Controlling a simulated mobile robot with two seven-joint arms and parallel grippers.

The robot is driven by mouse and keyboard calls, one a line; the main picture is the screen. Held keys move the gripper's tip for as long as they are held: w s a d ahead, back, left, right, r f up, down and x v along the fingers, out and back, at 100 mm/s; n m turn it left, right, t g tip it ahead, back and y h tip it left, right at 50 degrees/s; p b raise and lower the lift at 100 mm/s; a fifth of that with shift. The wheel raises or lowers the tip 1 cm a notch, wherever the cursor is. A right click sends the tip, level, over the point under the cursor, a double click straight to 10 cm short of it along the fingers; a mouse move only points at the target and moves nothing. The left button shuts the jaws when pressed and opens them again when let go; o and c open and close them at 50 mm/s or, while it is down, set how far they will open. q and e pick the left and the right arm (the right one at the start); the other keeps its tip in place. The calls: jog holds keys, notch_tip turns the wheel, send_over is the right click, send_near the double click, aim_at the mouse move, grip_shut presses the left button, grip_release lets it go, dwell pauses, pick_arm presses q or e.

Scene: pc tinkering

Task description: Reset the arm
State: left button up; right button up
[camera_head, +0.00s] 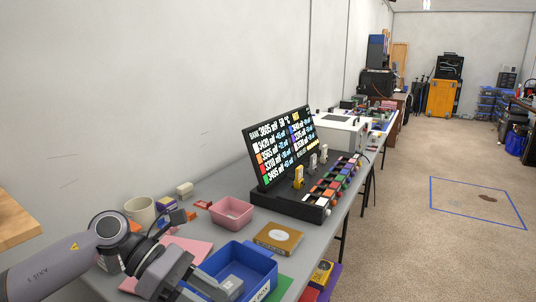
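My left arm comes in from the lower left, bent at a dark round joint. Its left gripper (222,288) is low in the picture, at the near left side of a blue bin (262,262). The fingers are small and partly cut by the lower edge, so I cannot tell whether they are open or shut, or whether they hold anything. My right arm and gripper are not in view.
The grey table (222,187) holds a pink bin (232,212), a yellow-brown box (278,238), a cream cup (140,209) and a black display unit (282,150) with coloured keys. A white wall runs along the left. Carpet (420,240) is open to the right.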

pick_arm(q)
jog(key=s+d+r+n+t+h+p, duration=0.25)
jog(key=d+n+t+h, duration=0.25)
jog(key=d+n+h, duration=0.5)
jog(key=w+a+f+n+t+y, duration=0.1)
jog(key=a+f+n+t+y, duration=0.5)
jog(key=n, duration=0.8)
jog(key=w+a+f+n+t+y, duration=0.1)
jog(key=a+f+n+t+y, duration=0.2)
jog(key=a+n+t+y, duration=0.7)
jog(key=s+a+f+n+g+y+p, duration=0.1)
jog(key=s+a+f+n+g, duration=0.1)
jog(key=s+f+n+g, duration=0.2)
jog(key=s+a+f+n+g+y+p, duration=0.1)
jog(key=s+f+n+g, duration=0.3)
jog(key=s+f+n, duration=0.6)
notch_tip(320, 180, down, 3)
jog(key=a+n+y, duration=0.1)
jog(key=n, duration=0.1)
jog(key=shift+s+a+n, duration=0.25)
jog(key=shift+a+n, duration=0.05)
jog(key=shift+a, duration=0.05)
